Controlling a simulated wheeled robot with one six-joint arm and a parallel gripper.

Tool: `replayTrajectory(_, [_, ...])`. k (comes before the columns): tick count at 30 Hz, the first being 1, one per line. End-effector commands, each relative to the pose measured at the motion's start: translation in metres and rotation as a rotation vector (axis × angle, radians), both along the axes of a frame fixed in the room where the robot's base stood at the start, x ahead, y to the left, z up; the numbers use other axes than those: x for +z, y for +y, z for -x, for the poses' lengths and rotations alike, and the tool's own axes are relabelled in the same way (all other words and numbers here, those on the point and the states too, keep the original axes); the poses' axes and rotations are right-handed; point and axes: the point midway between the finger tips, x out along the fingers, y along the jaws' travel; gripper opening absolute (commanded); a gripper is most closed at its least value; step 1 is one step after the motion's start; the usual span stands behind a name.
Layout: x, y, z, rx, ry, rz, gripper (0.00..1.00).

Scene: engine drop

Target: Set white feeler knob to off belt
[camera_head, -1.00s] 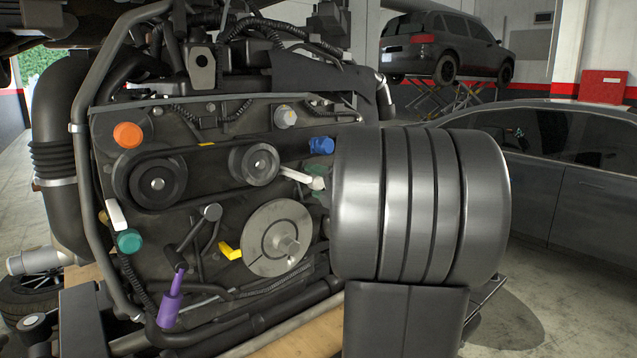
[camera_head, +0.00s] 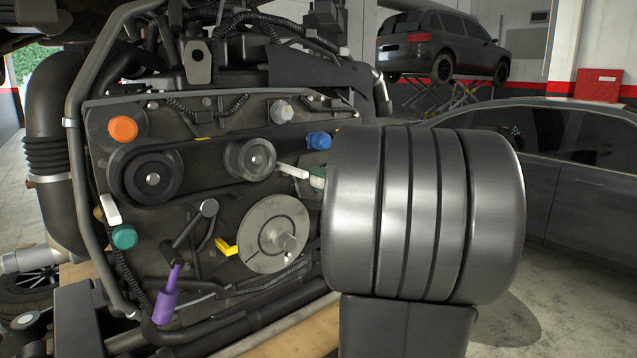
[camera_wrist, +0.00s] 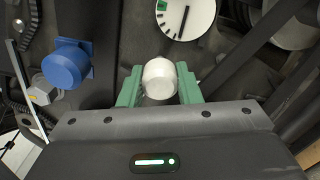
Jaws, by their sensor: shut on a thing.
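In the wrist view a round white knob (camera_wrist: 159,78) sits between the two green fingers of my gripper (camera_wrist: 160,90), which are shut on it. In the head view the large grey wrist body hides most of the knob and part of the fingers. A green finger edge of my gripper (camera_head: 318,179) shows there, beside the end of a short white lever (camera_head: 293,170). The lever points towards the smaller dark pulley (camera_head: 250,159). The larger dark pulley (camera_head: 150,176) is to its left.
A blue knob (camera_head: 319,141) is close above my gripper; it also shows in the wrist view (camera_wrist: 67,64). A white dial (camera_wrist: 184,17) with a dark pointer is beyond the fingers. A metal disc (camera_head: 272,235), orange knob (camera_head: 123,129) and purple handle (camera_head: 166,300) are on the engine.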

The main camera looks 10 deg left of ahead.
Motion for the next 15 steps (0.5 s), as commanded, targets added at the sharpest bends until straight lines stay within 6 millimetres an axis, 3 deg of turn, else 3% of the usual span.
replayTrajectory(2, [-0.0016, -0.0003, 0.0001, -0.001, 0.003, 0.001, 0.0])
replayTrajectory(3, [-0.0017, -0.0003, 0.0001, -0.001, 0.003, 0.001, 0.33])
replayTrajectory(6, [-0.0016, -0.0002, 0.0, -0.001, 0.003, 0.001, 0.52])
replayTrajectory(15, [-0.0011, -0.0007, 0.0004, -0.001, 0.002, 0.001, 0.53])
